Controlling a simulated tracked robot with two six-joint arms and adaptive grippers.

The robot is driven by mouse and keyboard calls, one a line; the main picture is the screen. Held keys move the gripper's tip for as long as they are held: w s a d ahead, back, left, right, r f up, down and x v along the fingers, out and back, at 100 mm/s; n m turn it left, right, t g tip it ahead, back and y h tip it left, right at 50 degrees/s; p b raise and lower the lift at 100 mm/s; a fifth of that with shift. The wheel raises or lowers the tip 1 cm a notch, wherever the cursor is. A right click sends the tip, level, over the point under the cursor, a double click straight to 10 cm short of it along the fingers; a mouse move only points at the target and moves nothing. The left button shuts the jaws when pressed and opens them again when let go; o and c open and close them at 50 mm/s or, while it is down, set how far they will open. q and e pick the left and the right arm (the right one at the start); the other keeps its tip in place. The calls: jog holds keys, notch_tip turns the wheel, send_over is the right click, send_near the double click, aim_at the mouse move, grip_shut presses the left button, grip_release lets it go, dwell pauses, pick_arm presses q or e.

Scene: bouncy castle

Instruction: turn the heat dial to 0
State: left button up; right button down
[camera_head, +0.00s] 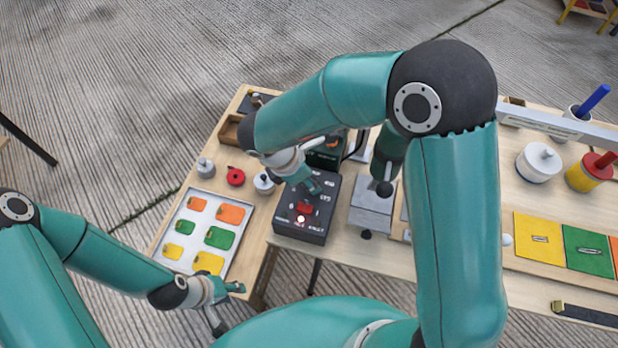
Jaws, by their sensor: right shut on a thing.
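A dark control box (288,232) with white lettering stands on the wooden table, left of the middle. Its sloped top carries a red part (305,208) and a small lit light (301,219). My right gripper (316,188) reaches down onto the upper part of this panel and is shut on what seems to be the heat dial. The fingers hide the dial, so its pointer and setting cannot be read. My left gripper (229,304) is open and empty, low in front of the table's left section, apart from everything.
A white tray (176,237) with coloured tags lies left of the box. Small grey and red weights (235,177) stand behind it. A grey metal block (371,211) is close right of the box. Coloured plates (540,239) and pots (539,163) stand farther right. My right arm covers much of the table.

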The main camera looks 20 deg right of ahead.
jog(key=shift+n, duration=0.3)
jog(key=c, duration=0.8)
grip_release()
jog(key=v, duration=1.2)
jog(key=shift+s+d, duration=0.1)
jog(key=shift+s, duration=0.05)
